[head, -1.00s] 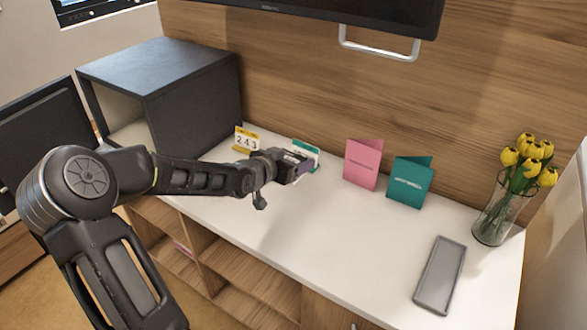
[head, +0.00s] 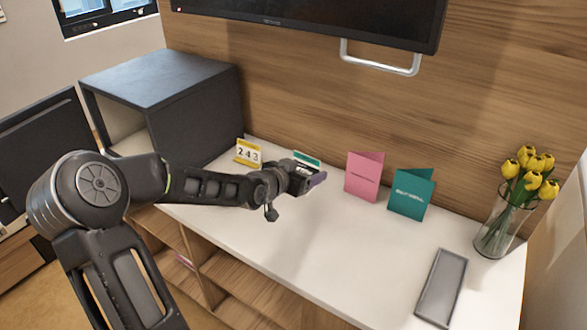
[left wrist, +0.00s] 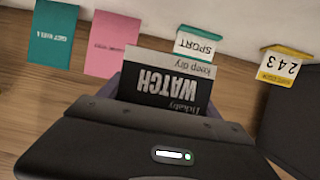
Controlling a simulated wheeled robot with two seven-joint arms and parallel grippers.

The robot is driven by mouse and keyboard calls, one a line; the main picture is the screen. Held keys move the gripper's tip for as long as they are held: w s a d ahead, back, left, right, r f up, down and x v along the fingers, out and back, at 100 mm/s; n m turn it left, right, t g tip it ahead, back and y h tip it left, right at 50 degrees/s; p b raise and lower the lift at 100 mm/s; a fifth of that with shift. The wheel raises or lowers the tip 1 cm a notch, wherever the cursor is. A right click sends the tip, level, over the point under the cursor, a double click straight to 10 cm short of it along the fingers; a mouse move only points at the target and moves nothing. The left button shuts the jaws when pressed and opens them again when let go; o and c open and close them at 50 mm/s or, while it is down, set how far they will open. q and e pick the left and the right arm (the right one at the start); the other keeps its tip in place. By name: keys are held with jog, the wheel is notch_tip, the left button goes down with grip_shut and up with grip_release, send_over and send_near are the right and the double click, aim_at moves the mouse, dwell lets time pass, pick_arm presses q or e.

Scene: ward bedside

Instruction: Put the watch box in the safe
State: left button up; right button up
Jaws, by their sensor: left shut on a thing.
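The watch box (left wrist: 165,85) shows in the left wrist view as a dark box with a grey band and an upside-down "WATCH" label. In the head view only a purple edge of the watch box (head: 317,181) shows past the fingers. My left gripper (head: 305,178) is shut on it, above the white counter and in front of the small cards. The safe (head: 160,100) is a dark grey open-fronted box at the counter's left end, its opening facing left. Its dark door (head: 45,145) stands swung open. My right gripper is not in view.
Pink (head: 364,176) and teal (head: 410,194) cards, a grey tray (head: 425,310) and a tulip vase (head: 495,230) are to the right. The counter's front middle (head: 330,250) is clear.

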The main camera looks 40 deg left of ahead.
pick_arm(q)
jog(key=d+f, duration=0.1)
jog(key=d, duration=0.5)
jog(key=d+f, duration=0.1)
jog(key=d, duration=0.6)
jog(key=d+f, duration=0.1)
jog(key=d, duration=0.6)
jog(key=shift+s+d+f, duration=0.1)
jog(key=shift+d+f, duration=0.05)
jog(key=shift+d, duration=0.05)
jog(key=shift+s+f, duration=0.1)
